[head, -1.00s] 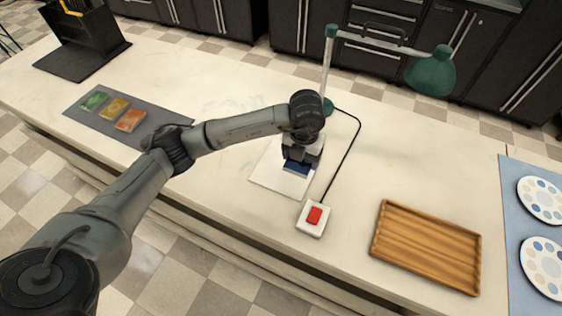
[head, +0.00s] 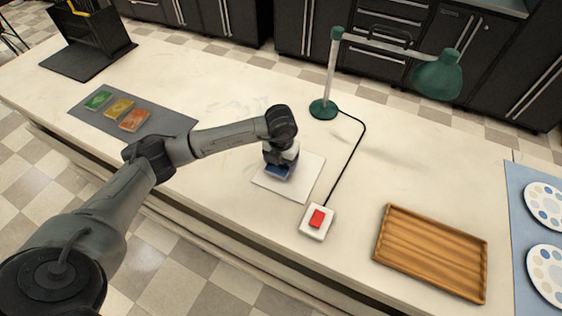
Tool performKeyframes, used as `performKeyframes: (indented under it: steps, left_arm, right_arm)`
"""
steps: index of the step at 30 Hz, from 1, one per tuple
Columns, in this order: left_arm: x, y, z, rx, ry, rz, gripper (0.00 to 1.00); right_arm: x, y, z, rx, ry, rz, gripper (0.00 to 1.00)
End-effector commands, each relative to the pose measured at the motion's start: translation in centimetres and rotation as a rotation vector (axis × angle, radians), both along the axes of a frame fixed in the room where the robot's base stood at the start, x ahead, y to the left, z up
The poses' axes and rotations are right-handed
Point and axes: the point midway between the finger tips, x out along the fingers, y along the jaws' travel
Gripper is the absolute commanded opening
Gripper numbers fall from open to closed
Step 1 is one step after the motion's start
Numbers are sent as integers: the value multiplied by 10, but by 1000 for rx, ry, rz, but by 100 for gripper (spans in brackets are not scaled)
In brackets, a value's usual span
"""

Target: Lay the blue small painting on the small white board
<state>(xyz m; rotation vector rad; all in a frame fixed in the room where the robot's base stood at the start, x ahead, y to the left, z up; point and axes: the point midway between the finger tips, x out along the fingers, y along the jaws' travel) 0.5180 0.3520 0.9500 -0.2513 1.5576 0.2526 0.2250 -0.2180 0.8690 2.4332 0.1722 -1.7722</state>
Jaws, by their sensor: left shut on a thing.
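The small white board (head: 303,184) lies flat on the counter, left of the red-button box. The blue small painting (head: 278,172) is at the board's upper-left part, directly under my left gripper (head: 279,163). My left gripper is shut on the painting and points down over the board. I cannot tell whether the painting touches the board or is just above it. The gripper hides part of the painting. My right gripper is not in view.
A white box with a red button (head: 317,218) and a green lamp (head: 437,75) with a cable stand right of the board. A wooden tray (head: 432,252) is at the right. A grey mat (head: 160,124) holds green, yellow and orange pieces. Counter behind the board is clear.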

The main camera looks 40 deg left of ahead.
Motion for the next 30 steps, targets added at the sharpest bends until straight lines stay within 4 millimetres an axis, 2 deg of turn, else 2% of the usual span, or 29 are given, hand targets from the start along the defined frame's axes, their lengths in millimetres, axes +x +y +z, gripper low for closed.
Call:
performKeyframes:
  steps: [2,13,14,21,30]
  left_arm:
    - [0,0,-6,-1,-1,0,51]
    - [0,0,-9,0,-2,0,51]
    - [0,0,-9,0,-2,0,74]
    - [0,0,-9,-1,-1,0,97]
    - [0,0,-5,0,-2,0,99]
  right_arm:
    - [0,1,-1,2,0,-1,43]
    - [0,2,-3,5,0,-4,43]
    - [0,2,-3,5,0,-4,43]
    - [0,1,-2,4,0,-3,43]
    - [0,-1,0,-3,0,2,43]
